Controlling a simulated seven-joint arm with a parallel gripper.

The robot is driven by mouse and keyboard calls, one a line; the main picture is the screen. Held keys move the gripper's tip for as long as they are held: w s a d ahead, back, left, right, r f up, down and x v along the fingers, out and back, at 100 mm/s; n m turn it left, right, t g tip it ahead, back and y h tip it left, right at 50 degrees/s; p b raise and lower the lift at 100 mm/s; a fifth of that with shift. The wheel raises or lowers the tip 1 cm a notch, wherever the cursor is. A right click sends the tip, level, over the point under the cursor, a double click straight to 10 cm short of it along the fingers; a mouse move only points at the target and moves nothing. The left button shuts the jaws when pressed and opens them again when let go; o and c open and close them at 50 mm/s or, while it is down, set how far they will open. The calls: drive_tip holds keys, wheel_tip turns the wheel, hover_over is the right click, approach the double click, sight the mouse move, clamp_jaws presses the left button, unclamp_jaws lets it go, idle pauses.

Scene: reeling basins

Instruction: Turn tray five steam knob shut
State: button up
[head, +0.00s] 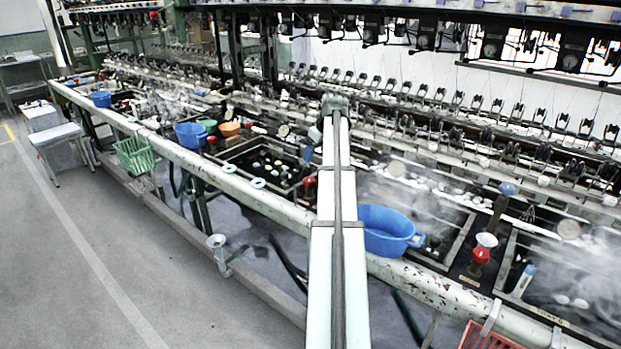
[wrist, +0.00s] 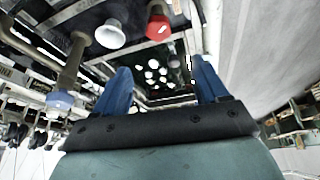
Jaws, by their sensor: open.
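Red steam knobs show along the front of the basins in the head view: one at the right (head: 480,256), one just left of my arm (head: 309,183) and one farther left (head: 211,140). I cannot read which is tray five's. In the wrist view, a red knob (wrist: 158,27) is at the top, ahead of the fingertips and apart from them. A white cup-shaped piece (wrist: 110,35) is beside it. My gripper (wrist: 160,70) is open, with two blue fingers and nothing between them but the view of a basin behind. In the head view my own arm hides the fingers.
A blue tub (head: 388,232) sits on the front rail right of my arm. Blue-topped posts (head: 507,188) stand among the basins; one shows in the wrist view (wrist: 60,101). Steam drifts over the right basins. A green basket (head: 135,157) hangs at left.

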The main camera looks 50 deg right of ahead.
sight(309, 179)
drive_tip(key=x, duration=0.8)
drive_tip(key=s+x, duration=0.1)
drive_tip(key=x, duration=0.3)
drive_tip(key=shift+w+f, duration=0.15)
drive_tip(key=shift+f, duration=0.25)
drive_tip(key=shift+c, duration=0.4)
drive_tip(key=c, duration=1)
drive_tip(key=shift+a+m, duration=0.1)
drive_tip(key=shift+m, duration=0.2)
drive_tip(key=m, duration=0.2)
drive_tip(key=shift+a+m+h, duration=0.1)
drive_tip(key=shift+m+h, duration=0.2)
drive_tip(key=shift+h, duration=0.1)
drive_tip(key=shift+m+g+h, duration=0.6)
drive_tip(key=shift+m, duration=1.4)
drive_tip(key=shift+w, duration=0.1)
